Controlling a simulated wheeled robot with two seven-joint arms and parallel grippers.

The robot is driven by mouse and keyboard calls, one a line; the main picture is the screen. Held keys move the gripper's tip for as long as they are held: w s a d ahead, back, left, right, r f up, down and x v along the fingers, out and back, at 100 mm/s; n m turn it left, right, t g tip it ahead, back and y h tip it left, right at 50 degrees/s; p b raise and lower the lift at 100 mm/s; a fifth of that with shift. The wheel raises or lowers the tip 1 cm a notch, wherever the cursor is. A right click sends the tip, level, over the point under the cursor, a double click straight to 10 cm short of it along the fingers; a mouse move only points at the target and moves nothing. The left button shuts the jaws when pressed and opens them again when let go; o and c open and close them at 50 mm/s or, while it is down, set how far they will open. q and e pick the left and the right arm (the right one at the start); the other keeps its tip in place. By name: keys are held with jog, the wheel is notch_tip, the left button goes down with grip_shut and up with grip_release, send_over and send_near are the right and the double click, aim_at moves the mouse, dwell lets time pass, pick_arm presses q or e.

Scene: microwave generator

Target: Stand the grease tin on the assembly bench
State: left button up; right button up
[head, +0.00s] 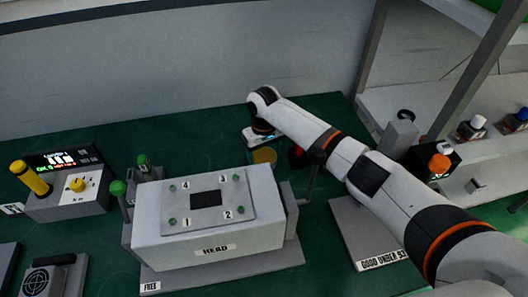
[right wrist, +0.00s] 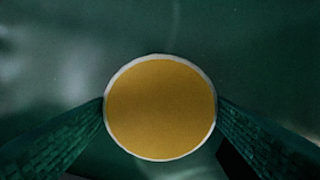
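The grease tin (right wrist: 160,108) is round, with a yellow-brown top and a pale rim. In the right wrist view it sits between the two fingers of my right gripper, which touch or nearly touch its sides. In the head view the tin (head: 264,155) shows behind the white HEAD block, over the green assembly bench (head: 215,115). My right gripper (head: 264,140) points down at it, and its fingertips are mostly hidden. The tin's base is hidden, so I cannot tell whether it rests on the bench. My left gripper is out of view.
The HEAD block (head: 215,232) with numbered studs stands just in front of the tin. A red item (head: 297,156) lies right of it. A control box (head: 68,187) stands at left. A shelf (head: 470,150) with bottles is at right. The back bench is clear at left.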

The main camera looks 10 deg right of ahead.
aim_at(264, 156)
jog(key=shift+o, duration=1.4)
notch_tip(264, 156, up, 12)
jog(key=b, duration=0.1)
jog(key=shift+r+b, duration=0.15)
jog(key=shift+b, duration=0.25)
